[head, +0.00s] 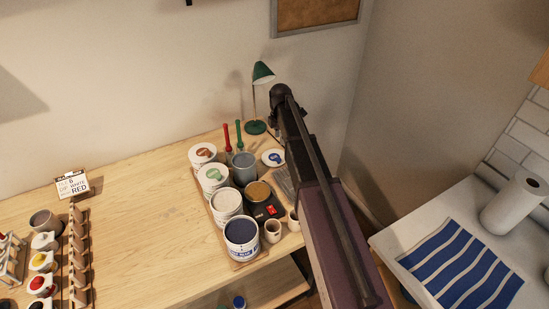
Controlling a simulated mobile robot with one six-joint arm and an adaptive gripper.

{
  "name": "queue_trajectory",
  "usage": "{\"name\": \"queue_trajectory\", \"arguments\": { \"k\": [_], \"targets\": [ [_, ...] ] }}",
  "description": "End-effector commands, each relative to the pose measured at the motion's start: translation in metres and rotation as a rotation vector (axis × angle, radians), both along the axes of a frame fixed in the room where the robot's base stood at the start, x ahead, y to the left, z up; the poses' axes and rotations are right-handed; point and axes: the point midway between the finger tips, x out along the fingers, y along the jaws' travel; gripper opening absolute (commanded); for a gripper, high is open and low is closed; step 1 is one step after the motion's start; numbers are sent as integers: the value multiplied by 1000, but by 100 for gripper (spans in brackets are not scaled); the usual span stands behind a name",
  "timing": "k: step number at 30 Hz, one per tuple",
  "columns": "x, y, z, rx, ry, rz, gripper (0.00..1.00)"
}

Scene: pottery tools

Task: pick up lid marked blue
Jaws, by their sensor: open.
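A white round lid with a blue mark (273,157) lies at the back right of the wooden table, just left of my dark arm. A white tub filled with dark blue (242,235) stands open at the front of the group. My arm crosses the right of the picture and passes close to the lid's right side. My gripper cannot be made out; the arm hides that area.
Lidded tubs (213,176) stand left of the lid. A grey-blue cup (243,168), a black scale (268,206) with a pot and small cups crowd the front. The green lamp (256,126) and red and green tools rise behind. The table's left middle is clear.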

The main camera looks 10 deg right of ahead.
Motion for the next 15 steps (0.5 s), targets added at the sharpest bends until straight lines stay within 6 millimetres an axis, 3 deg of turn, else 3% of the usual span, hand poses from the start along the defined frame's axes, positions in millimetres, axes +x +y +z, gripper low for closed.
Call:
{"name": "queue_trajectory", "arguments": {
  "k": [4,15],
  "targets": [
    [12,0,2,0,0,76,51],
    [13,-1,2,0,0,94,51]
  ]
}}
